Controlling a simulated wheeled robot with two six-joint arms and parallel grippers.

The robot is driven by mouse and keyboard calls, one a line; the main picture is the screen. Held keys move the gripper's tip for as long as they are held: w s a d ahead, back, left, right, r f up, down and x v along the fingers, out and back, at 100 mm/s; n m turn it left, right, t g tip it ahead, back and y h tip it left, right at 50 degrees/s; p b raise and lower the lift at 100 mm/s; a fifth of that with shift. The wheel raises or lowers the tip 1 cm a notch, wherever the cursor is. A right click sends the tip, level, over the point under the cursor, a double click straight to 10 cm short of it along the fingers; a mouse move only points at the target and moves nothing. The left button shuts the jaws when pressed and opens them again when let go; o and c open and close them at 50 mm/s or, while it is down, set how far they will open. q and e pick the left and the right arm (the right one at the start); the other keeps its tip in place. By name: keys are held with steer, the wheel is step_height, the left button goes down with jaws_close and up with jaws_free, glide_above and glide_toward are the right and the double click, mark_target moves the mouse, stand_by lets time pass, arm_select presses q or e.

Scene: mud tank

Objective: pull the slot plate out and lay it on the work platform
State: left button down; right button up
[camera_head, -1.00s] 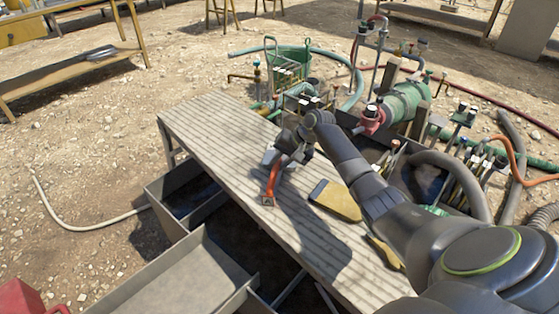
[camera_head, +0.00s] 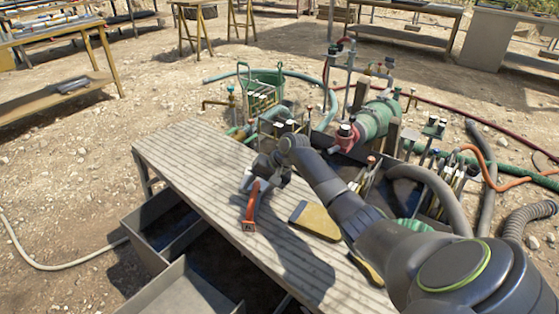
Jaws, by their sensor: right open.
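The work platform (camera_head: 185,157) is a long grey ribbed bench running from the upper left to the lower right. My right gripper (camera_head: 256,184) is over its middle, open, with its arm reaching in from the lower right. An orange-handled tool (camera_head: 250,210) lies on the platform just below the gripper; I cannot tell whether they touch. A flat yellow-brown piece with a dark end (camera_head: 316,220) lies to the right. I cannot single out the slot plate for certain; several upright plates stand in a rack (camera_head: 455,185) at the right. My left gripper is not in view.
Open grey bins (camera_head: 165,230) stand below the platform's left side. Behind it are a green bucket (camera_head: 266,83), pipes, a green cylinder (camera_head: 376,119) and a grey hose (camera_head: 440,183). The near left part of the platform top is clear.

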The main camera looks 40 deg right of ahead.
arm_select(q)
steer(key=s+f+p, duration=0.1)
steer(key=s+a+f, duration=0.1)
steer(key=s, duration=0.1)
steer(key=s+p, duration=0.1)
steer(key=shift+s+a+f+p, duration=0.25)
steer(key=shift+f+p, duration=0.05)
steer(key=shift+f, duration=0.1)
arm_select(e)
steer(key=v, duration=1.7)
steer(key=shift+r, duration=0.3)
steer(key=shift+s, duration=0.1)
